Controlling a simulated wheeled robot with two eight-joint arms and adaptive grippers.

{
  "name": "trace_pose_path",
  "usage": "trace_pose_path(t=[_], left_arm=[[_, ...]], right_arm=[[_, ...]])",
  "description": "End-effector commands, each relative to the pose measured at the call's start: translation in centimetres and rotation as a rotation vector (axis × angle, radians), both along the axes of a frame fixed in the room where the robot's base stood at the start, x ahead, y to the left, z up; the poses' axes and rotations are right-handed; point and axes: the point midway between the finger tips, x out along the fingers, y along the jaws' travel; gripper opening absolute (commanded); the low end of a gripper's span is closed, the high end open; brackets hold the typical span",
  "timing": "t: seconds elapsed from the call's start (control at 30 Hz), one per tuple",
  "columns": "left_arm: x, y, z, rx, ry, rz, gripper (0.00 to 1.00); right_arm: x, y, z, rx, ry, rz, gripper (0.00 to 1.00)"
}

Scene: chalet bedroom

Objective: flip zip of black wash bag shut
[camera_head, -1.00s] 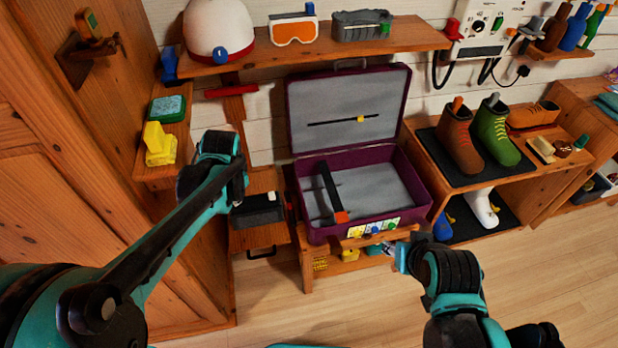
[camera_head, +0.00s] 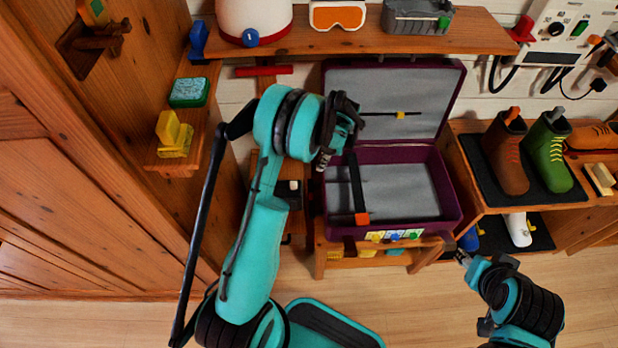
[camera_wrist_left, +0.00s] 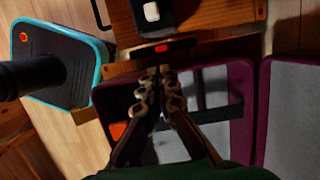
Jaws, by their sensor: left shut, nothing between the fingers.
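A black box-like thing, which looks like the wash bag (camera_wrist_left: 178,14), sits on a small wooden stand left of the suitcase. It has a white knob-like part; a dark bar with a red piece (camera_wrist_left: 162,48) lies close beside it, and I cannot tell whether that is its zip. In the head view my left arm hides most of the bag. My left gripper (camera_head: 345,125) is shut and empty; in the left wrist view its fingertips (camera_wrist_left: 158,76) appear over the suitcase edge, apart from the bag. My right gripper (camera_head: 460,257) is low at the right, its jaws unclear.
The open purple suitcase (camera_head: 440,222) stands on a low wooden bench, with a black strap (camera_head: 357,185) inside. A shelf (camera_head: 360,43) runs above it, holding a dark grey case (camera_head: 415,17). Boots stand on a rack (camera_head: 475,195) at right. The floor in front is partly clear.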

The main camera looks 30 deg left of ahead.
Motion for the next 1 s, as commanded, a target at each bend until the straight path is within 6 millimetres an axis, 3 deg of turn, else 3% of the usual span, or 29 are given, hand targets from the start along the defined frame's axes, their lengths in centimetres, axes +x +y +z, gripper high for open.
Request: trace_pose_path(t=[0.23,0.37,0.8,1.0], left_arm=[[0.0,0.0,-0.2,0.0,-0.002,0.001,0.0],[-0.1,0.3,-1.4,0.0,-0.002,0.002,0.0],[-1.3,2.1,-10.3,0.0,-0.003,0.002,0.0],[-2.8,4.6,-9.9,-0.001,-0.003,0.004,0.0]], right_arm=[[0.0,0.0,-0.1,0.0,0.0,0.0,0.4],[0.0,0.0,-0.7,0.0,0.0,0.0,0.4],[0.0,0.0,-4.5,0.0,0.0,0.0,0.4],[0.0,0.0,-5.5,0.0,0.0,0.0,0.4]])
